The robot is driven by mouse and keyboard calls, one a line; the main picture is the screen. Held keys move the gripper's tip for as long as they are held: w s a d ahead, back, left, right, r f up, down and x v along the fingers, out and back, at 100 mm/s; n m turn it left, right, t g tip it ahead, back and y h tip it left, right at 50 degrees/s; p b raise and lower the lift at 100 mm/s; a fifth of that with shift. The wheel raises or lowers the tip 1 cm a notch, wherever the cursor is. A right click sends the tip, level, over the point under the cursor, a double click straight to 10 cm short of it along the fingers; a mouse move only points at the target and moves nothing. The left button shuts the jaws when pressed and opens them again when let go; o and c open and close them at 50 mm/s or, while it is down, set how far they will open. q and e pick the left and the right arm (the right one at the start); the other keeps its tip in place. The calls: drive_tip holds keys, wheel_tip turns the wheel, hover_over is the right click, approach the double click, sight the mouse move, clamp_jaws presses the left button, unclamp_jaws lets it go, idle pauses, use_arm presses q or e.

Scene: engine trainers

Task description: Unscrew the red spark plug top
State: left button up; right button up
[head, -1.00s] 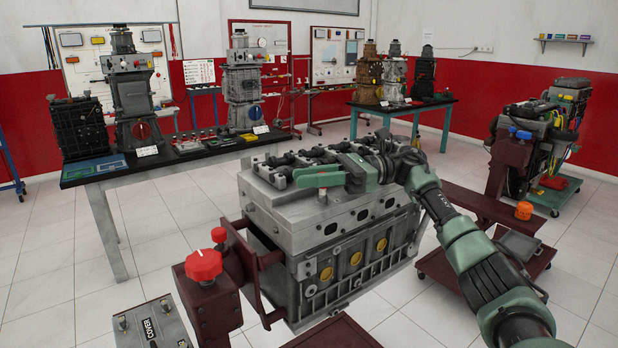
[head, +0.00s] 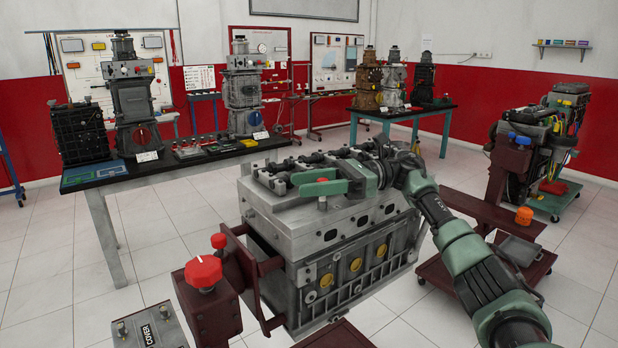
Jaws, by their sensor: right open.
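The engine block (head: 325,225) stands on a dark red stand in the middle of the head view. The small red spark plug top (head: 323,180) shows above its near top edge. A short metal part of the plug shows just below my gripper. My right gripper (head: 319,182) reaches in from the right over the block. Its green jaws point left and are open, one on each side of the red top. Whether they touch it I cannot tell. My left gripper is not in view.
A red knob (head: 203,272) stands on the stand's post at the near left, beside a grey box marked COVER (head: 150,330). A row of rocker parts (head: 305,163) lies along the block's top, close to my gripper. Tables with engine models stand behind.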

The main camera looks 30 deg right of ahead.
wheel_tip(320, 180, up, 20)
drive_tip(key=p, duration=0.1)
drive_tip(key=shift+f, duration=0.1)
idle(0.4)
